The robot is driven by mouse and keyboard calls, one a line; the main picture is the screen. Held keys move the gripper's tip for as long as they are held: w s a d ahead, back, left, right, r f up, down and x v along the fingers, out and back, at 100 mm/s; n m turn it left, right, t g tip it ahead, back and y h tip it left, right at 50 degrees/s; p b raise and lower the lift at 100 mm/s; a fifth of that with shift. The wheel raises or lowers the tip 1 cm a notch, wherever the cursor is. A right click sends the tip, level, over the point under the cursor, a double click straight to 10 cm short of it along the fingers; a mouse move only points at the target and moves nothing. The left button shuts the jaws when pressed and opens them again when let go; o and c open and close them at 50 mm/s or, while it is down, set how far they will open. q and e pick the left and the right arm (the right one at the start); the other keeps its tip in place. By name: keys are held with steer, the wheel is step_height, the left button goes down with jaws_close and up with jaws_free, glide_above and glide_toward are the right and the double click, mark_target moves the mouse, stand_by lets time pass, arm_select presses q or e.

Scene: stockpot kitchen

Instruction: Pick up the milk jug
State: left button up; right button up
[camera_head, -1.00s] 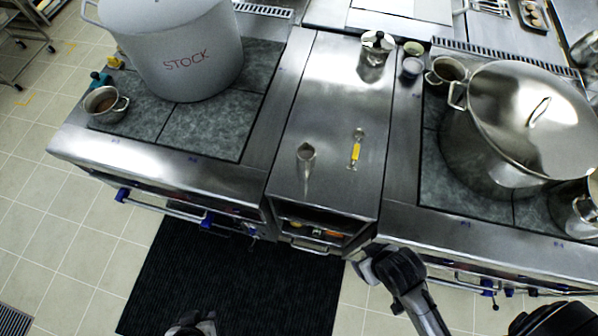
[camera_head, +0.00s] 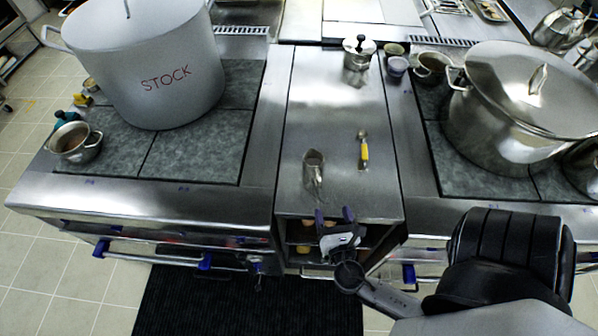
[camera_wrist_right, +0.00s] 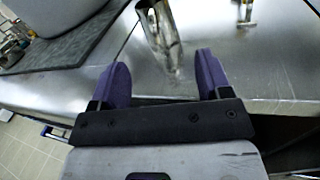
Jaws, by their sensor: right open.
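The milk jug (camera_head: 313,170) is a small steel jug standing on the steel counter between the two stoves. My left gripper is not in view.
A spoon with a yellow handle (camera_head: 364,152) lies right of the jug. A white STOCK pot (camera_head: 160,60) is on the left stove, a lidded steel pot (camera_head: 510,120) on the right. An open shelf (camera_head: 300,232) is under the counter.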

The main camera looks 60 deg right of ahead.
mark_target(320, 182)
steer(key=w+d+n, duration=0.1)
steer(key=w+d, duration=0.2)
steer(key=w+d+n, duration=0.1)
steer(key=w+d, duration=0.2)
steer(key=w, duration=0.1)
steer(key=w+d+n+p, duration=0.1)
steer(key=w+d+n, duration=0.1)
steer(key=w+d, duration=0.1)
steer(key=shift+w+t+y, duration=0.25)
steer(key=shift+t+y, duration=0.05)
steer(key=shift+t, duration=0.1)
steer(key=shift+c, duration=0.2)
jaws_close()
stand_by(0.8)
